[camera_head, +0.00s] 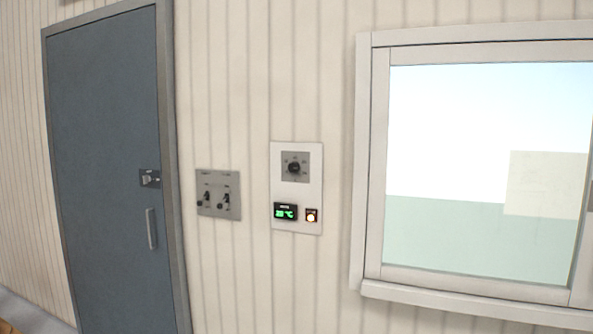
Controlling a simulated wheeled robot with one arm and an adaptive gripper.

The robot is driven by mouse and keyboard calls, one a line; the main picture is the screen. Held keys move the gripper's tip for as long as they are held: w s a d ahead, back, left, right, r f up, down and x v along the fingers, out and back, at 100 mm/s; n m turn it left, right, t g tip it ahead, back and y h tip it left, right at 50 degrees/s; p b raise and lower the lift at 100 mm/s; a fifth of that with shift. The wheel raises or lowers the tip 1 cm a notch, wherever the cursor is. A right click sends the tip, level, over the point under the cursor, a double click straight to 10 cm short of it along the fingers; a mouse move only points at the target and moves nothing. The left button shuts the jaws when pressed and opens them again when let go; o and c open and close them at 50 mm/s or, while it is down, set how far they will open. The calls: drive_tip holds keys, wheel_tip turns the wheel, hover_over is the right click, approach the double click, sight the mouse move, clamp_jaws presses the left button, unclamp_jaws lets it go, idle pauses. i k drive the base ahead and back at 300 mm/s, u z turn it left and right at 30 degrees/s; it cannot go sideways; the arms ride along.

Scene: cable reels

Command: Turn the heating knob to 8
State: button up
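A white control panel (297,216) is fixed to the wall between the door and the window. Its round black knob (295,168) sits on a grey square plate in the panel's upper half. The marks around the knob are too small to read, so I cannot tell its setting. Below it is a small black display (286,212) with green characters ending in °C; the digits are hard to read. My gripper is not in view.
A grey plate with two black switches (218,195) is left of the panel. Further left is a closed blue-grey door (105,150) with a handle (151,229). A white-framed window (372,165) is on the right. Nothing stands in front of the panel.

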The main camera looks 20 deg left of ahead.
sight(293, 167)
drive_tip(key=u, duration=0.55)
drive_tip(key=k, duration=0.65)
drive_tip(key=u, duration=1.35)
drive_tip(key=i, duration=1.15)
drive_tip(key=u, duration=0.65)
drive_tip(key=i, duration=1.5)
drive_tip(key=z, duration=1)
drive_tip(key=i, duration=0.85)
drive_tip(key=z, duration=1.2)
drive_tip(key=i, duration=0.25)
drive_tip(key=z, duration=0.2)
